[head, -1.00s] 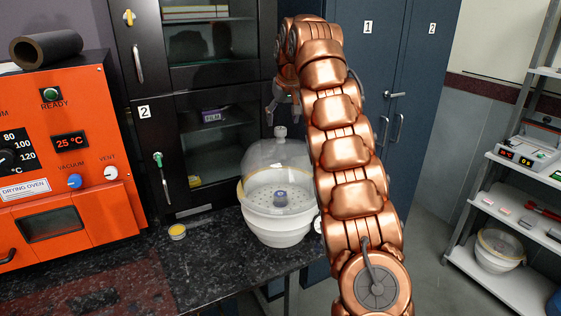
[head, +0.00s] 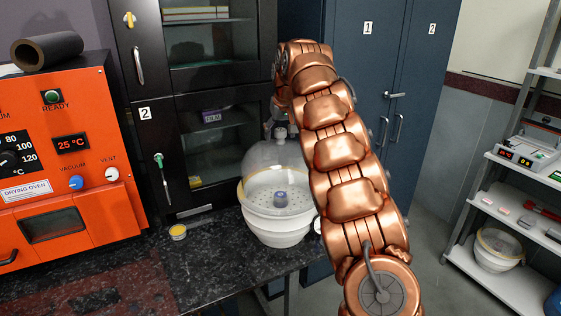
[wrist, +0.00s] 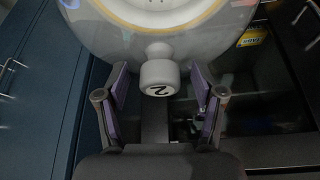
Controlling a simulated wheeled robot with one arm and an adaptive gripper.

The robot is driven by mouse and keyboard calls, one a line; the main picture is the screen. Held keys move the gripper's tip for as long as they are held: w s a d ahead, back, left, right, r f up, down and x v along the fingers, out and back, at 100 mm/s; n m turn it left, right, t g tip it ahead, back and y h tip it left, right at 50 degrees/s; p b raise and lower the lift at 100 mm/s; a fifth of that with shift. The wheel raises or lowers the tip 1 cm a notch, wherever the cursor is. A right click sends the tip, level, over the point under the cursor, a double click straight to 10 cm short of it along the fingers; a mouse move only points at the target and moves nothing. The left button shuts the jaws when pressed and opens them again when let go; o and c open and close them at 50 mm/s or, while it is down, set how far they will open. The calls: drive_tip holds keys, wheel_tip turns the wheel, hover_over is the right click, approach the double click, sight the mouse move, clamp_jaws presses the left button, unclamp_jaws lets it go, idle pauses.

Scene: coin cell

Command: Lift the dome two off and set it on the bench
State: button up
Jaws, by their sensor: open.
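The clear dome two (head: 271,164) sits on the white desiccator bowl (head: 276,231) at the bench's right end. A perforated plate with a dark knob-like item shows through it. In the wrist view, the dome's pale knob (wrist: 159,78), marked 2, stands between my gripper's fingers. My gripper (wrist: 160,88) is open, with a purple-padded finger on each side of the knob and gaps visible. In the head view my gripper (head: 281,128) is at the dome's top, and the knob is mostly hidden by it.
The dark speckled bench (head: 190,270) has free room left of the bowl. A small yellow-topped tin (head: 178,232) lies there. The orange drying oven (head: 60,170) stands at left, and a dark cabinet (head: 215,130) stands behind. A shelf rack (head: 515,220) is at right.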

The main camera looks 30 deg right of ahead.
drive_tip(key=shift+c, duration=0.3)
clamp_jaws()
idle(0.4)
